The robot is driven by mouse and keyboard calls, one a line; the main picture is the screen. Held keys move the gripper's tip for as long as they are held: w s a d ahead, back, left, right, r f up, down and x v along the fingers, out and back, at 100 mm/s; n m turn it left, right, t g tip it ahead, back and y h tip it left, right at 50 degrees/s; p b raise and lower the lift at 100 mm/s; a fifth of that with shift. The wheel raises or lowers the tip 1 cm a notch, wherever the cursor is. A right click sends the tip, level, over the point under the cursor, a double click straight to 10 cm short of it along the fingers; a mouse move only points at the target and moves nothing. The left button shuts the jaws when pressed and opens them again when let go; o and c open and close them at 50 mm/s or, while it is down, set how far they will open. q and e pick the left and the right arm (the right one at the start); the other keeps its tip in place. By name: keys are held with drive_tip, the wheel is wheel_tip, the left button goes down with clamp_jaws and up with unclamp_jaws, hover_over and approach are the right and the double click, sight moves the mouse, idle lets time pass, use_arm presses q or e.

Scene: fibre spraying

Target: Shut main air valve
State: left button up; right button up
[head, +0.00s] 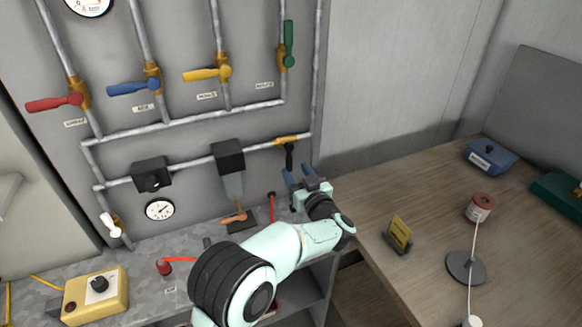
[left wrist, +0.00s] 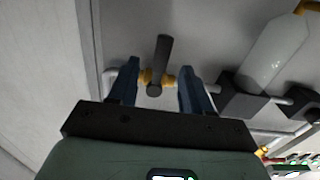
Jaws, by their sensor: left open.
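The valve with the black handle (head: 289,156) sits on a brass body (head: 291,139) at the right end of the lower horizontal pipe; no readable label marks it as the main air valve. Its handle hangs down, across the pipe. My left gripper (head: 298,174) is open, just below and right of the handle in the head view. In the left wrist view the black handle (left wrist: 160,62) shows between and beyond the two blue fingers, with the brass body behind it. I see no contact. My right gripper is not in view.
Red (head: 55,102), blue (head: 132,87), yellow (head: 206,73) and green (head: 289,43) valve handles are above. Black boxes (head: 228,155) sit on the pipe to the left. A wooden table (head: 440,190) at right holds a yellow sign (head: 398,233) and a spool (head: 480,206).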

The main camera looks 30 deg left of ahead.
use_arm(q)
drive_tip(key=v, duration=0.8)
drive_tip(key=shift+b, duration=0.4)
